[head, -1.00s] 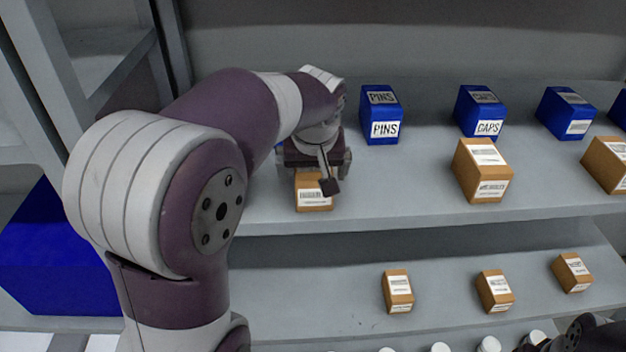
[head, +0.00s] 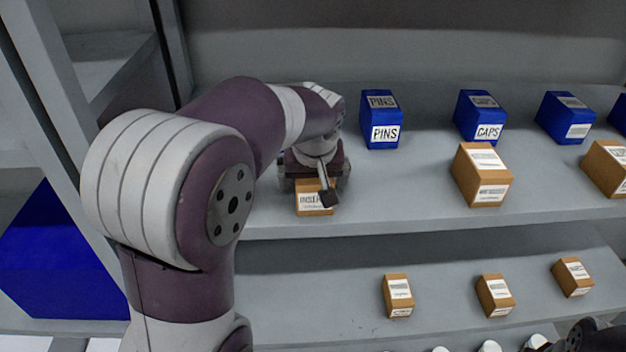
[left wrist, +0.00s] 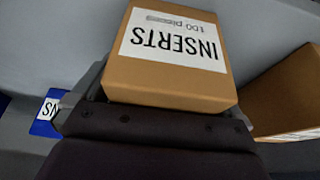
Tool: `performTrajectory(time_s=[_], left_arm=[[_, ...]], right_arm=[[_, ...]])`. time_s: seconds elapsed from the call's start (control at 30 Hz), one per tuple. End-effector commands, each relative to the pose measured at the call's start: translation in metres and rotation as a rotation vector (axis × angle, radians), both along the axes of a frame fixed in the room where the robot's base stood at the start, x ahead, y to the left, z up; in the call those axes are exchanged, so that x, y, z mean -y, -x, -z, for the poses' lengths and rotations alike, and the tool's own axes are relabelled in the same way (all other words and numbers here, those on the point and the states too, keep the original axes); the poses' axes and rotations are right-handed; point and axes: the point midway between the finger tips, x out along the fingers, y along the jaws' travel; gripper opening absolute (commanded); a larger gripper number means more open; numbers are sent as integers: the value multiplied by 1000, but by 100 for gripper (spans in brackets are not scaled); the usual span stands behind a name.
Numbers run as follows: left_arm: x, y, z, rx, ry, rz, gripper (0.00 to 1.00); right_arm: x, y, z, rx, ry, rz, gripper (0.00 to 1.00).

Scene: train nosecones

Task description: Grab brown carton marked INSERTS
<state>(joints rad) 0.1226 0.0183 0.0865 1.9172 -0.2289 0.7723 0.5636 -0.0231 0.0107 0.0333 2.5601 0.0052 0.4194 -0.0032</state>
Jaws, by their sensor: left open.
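The brown carton marked INSERTS (head: 312,200) sits near the front edge of the upper shelf in the head view, partly hidden by my left gripper. In the left wrist view the carton (left wrist: 170,75) fills the middle, its white label reading INSERTS upside down. My left gripper (head: 314,180) is open at the carton, with its palm close to it in the left wrist view. One finger shows beside the carton's left side; the other is hard to make out. My right gripper cannot be made out; only a dark piece of arm shows at the lower right of the head view.
Blue boxes marked PINS (head: 381,120) and CAPS (head: 481,117) stand further back on the upper shelf (head: 400,205). Another brown carton (head: 482,177) stands to the right, with free shelf between. Small brown cartons (head: 397,295) stand on the shelf below.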

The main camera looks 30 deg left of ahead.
Motion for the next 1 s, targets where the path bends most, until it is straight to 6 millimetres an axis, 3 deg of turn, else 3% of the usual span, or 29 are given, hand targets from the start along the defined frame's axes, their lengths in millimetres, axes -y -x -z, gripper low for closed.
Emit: performTrajectory(time_s=[0.07,0.1,0.23,0.3,0.63,0.7,0.87,1.0], left_arm=[[0,0,0,0,0,0,100],[0,0,0,0,0,0,94],[0,0,0,0,0,0,51],[0,0,0,0,0,0,35],[0,0,-10,2,0,0,35],[0,-1,-12,4,-1,-1,35],[0,-2,-41,8,-1,-1,35],[25,-12,-70,0,-1,7,35]], right_arm=[[0,0,0,0,0,0,43],[0,0,0,0,0,0,43],[0,0,0,0,0,0,43],[0,0,0,0,0,0,43],[0,0,-9,0,0,0,43],[0,0,-2,1,0,0,43],[0,0,5,0,0,0,43],[0,0,-21,0,0,0,43]])
